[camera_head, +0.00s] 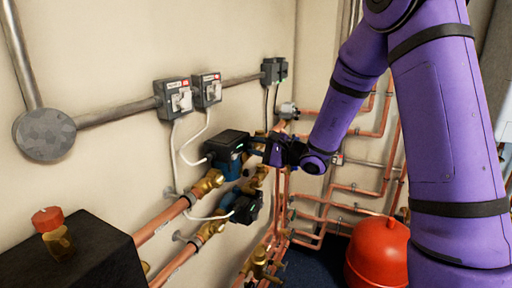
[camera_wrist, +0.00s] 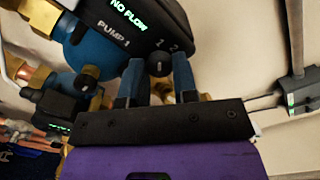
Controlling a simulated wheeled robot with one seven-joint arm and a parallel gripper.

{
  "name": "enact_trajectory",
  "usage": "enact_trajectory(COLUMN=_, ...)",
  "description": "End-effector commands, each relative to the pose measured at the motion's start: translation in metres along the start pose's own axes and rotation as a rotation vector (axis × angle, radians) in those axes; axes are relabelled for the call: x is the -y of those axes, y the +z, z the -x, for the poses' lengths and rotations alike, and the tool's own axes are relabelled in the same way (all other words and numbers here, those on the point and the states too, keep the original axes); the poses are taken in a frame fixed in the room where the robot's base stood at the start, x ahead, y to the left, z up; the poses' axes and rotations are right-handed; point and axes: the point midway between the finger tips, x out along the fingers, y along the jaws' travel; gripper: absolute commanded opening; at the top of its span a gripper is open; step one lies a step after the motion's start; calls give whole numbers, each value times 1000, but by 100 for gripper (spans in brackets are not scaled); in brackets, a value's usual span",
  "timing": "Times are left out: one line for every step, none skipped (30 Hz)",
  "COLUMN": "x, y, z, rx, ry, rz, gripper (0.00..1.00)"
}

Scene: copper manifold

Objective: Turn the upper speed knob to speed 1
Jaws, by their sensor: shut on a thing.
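The upper pump (camera_head: 229,143) has a black head and a blue body and is mounted on the copper pipes at the wall. In the wrist view its black head (camera_wrist: 150,20) reads "PUMP 1" and "NO FLOW" in lit green. The small dark upper speed knob (camera_wrist: 159,61) sits at the head's lower edge, with small digits beside it. My gripper (camera_wrist: 158,72) has its blue fingers on either side of the knob, shut on it. In the head view my gripper (camera_head: 258,147) reaches the pump's front from the right and hides the knob. The pointer's setting is not clear.
A lower pump (camera_head: 246,208) sits just below, and also shows in the wrist view (camera_wrist: 57,106). Grey switch boxes (camera_head: 174,98) with hanging cables are on the wall above. Copper pipes (camera_head: 318,218) and a red tank (camera_head: 378,254) stand to the right; a dark box (camera_head: 80,258) is front left.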

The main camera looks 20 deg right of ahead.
Motion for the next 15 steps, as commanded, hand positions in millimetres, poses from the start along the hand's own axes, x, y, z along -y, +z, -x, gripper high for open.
enact_trajectory(x=-1, y=0, z=0, rx=0, ry=1, rz=0, gripper=3)
enact_trajectory(x=-1, y=0, z=0, rx=0, ry=2, rz=0, gripper=3)
enact_trajectory(x=-1, y=0, z=0, rx=0, ry=2, rz=0, gripper=3)
enact_trajectory(x=-1, y=0, z=0, rx=0, ry=2, rz=-1, gripper=3)
enact_trajectory(x=-1, y=0, z=0, rx=0, ry=2, rz=-1, gripper=3)
enact_trajectory(x=-1, y=0, z=0, rx=0, ry=2, rz=-1, gripper=3)
enact_trajectory(x=-1, y=0, z=0, rx=0, ry=2, rz=-1, gripper=3)
enact_trajectory(x=-1, y=0, z=0, rx=0, ry=2, rz=-1, gripper=34)
enact_trajectory(x=-1, y=0, z=0, rx=0, ry=2, rz=-1, gripper=43)
enact_trajectory(x=-1, y=0, z=0, rx=0, ry=2, rz=-1, gripper=50)
enact_trajectory(x=-1, y=0, z=0, rx=0, ry=1, rz=-1, gripper=53)
enact_trajectory(x=-1, y=0, z=0, rx=0, ry=1, rz=-1, gripper=53)
enact_trajectory(x=0, y=0, z=0, rx=0, ry=1, rz=-1, gripper=53)
enact_trajectory(x=0, y=0, z=0, rx=0, ry=1, rz=-1, gripper=53)
enact_trajectory(x=0, y=0, z=0, rx=0, ry=1, rz=-1, gripper=53)
